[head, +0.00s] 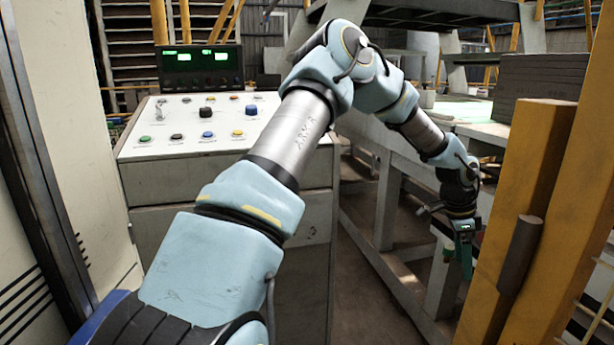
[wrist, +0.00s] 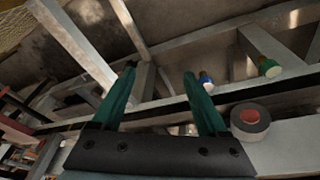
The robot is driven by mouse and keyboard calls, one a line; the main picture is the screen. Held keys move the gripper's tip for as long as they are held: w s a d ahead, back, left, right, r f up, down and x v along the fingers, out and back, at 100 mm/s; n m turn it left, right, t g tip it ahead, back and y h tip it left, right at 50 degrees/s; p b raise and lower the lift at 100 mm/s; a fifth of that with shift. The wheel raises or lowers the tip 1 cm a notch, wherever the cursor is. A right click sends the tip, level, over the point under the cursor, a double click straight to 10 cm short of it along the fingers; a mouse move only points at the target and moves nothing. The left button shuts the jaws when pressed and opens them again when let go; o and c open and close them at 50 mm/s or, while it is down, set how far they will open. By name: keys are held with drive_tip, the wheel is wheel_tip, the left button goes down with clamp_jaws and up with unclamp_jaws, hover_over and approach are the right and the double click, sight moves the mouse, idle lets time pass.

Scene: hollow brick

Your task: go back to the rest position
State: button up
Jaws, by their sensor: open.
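My gripper (head: 462,262) hangs down at the end of my outstretched arm, at the right in the head view, beside the grey steel frame and left of the yellow post. In the wrist view the two green fingers of my gripper (wrist: 159,71) stand apart. Only grey beams and the dim floor show between them, and they hold nothing. In the head view the fingers are small and partly dark, and no object shows in them.
A control desk (head: 225,125) with buttons stands left of my arm. Thick yellow posts (head: 520,190) rise close on the right. Grey slabs (head: 540,82) lie behind. The wrist view shows a grey roll (wrist: 250,122) with a red centre, a green-capped piece (wrist: 270,67) and a blue-capped piece (wrist: 206,79).

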drive_tip(key=a+r+n+t+y+p, duration=0.1)
drive_tip(key=a+r+n, duration=0.2)
drive_tip(key=a, duration=0.6)
drive_tip(key=w+a+r+n+p, duration=0.15)
drive_tip(key=a+n, duration=0.25)
drive_tip(key=a, duration=0.5)
drive_tip(key=a+r+n+t+y, duration=0.1)
drive_tip(key=a+r+n, duration=0.25)
drive_tip(key=a, duration=0.55)
drive_tip(key=s+a+r+n, duration=0.2)
drive_tip(key=s+a+n, duration=0.2)
drive_tip(key=a, duration=0.4)
drive_tip(key=s+a+r+n+p, duration=0.1)
drive_tip(key=s+a+r+n, duration=0.1)
drive_tip(key=s+a+n, duration=0.3)
drive_tip(key=a, duration=0.3)
drive_tip(key=shift+s+a+r+t, duration=0.25)
drive_tip(key=shift+a+r+t, duration=0.05)
drive_tip(key=shift+a+r, duration=0.05)
